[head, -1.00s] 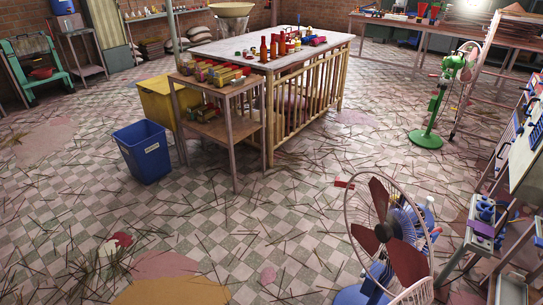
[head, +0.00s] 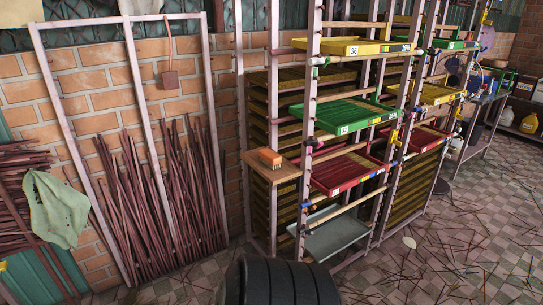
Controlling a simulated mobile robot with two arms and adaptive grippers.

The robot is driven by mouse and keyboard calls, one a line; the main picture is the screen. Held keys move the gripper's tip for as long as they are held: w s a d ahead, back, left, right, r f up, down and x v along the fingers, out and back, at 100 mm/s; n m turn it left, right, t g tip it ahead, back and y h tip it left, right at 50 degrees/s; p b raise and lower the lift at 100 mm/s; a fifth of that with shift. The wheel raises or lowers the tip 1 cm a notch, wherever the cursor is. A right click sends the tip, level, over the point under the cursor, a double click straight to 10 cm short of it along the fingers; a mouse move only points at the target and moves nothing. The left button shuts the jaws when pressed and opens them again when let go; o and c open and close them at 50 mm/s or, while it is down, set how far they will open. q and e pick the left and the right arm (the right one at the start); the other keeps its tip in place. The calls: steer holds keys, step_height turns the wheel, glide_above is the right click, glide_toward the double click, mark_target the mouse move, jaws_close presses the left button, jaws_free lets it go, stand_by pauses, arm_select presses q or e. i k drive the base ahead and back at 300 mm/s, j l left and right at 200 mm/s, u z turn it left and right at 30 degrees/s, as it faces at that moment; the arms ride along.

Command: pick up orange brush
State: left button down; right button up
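An orange brush (head: 270,157) with dark bristles hanging below it sits on a small wooden shelf (head: 284,174). The shelf juts out from the left end of the tray rack, at about mid height. Neither of my grippers shows in the head view.
The metal rack (head: 310,110) holds a yellow tray (head: 350,47), a green tray (head: 345,116) and a red tray (head: 346,174). A leaning frame (head: 135,90) with many sticks (head: 150,200) stands left of it. A black ribbed cylinder (head: 280,283) is in front.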

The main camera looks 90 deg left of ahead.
mark_target(272, 160)
steer(key=u, duration=0.95)
steer(key=l+u, duration=0.1)
steer(key=u, duration=1.25)
steer(key=k+u, duration=0.1)
steer(key=u, duration=0.4)
